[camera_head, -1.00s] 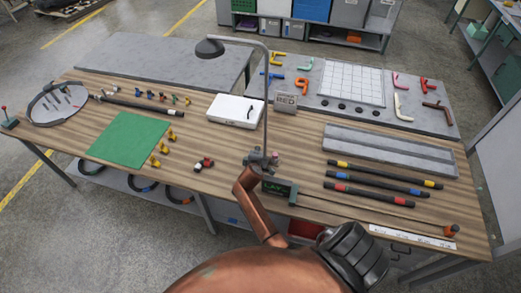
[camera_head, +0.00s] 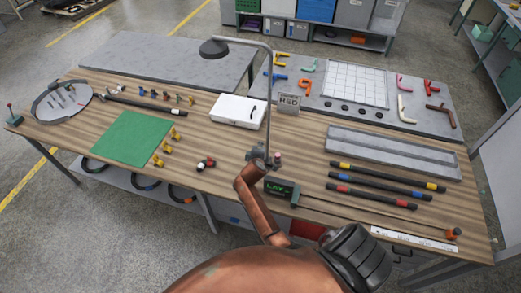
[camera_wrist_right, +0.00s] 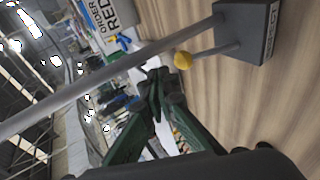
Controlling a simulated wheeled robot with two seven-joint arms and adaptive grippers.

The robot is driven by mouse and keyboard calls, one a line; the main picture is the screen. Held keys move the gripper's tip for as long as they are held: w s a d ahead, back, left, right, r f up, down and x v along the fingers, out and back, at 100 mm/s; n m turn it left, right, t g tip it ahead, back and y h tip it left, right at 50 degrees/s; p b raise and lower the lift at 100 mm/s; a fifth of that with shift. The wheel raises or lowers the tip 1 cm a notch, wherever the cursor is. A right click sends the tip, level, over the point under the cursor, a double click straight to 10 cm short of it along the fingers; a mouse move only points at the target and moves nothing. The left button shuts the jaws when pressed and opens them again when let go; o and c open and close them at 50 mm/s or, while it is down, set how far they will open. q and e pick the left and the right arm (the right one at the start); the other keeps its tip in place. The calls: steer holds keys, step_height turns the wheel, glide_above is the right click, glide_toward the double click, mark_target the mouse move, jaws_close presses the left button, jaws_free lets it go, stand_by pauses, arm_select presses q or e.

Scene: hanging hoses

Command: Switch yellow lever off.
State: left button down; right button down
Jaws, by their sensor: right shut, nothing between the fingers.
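The yellow lever knob (camera_wrist_right: 183,60) shows in the right wrist view, on a short grey rod that comes out of a grey base block (camera_wrist_right: 246,30). A long grey post (camera_wrist_right: 110,79) rises from the same block. My right gripper (camera_wrist_right: 157,76) is shut and empty. Its fingertips are close beside the knob, with a small gap seen between them in the picture; depth is hard to judge. In the head view my right gripper (camera_head: 259,155) is at the foot of the lamp post (camera_head: 269,95), and I cannot make out the yellow knob there. My left gripper is not in view.
An "ORDER RED" sign (camera_head: 289,103) is behind right. A green mat (camera_head: 131,138) and black hoses (camera_head: 385,177) lie to the sides.

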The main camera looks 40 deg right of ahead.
step_height(320, 180, up, 7)
steer(key=shift+f, duration=0.15)
stand_by(0.5)
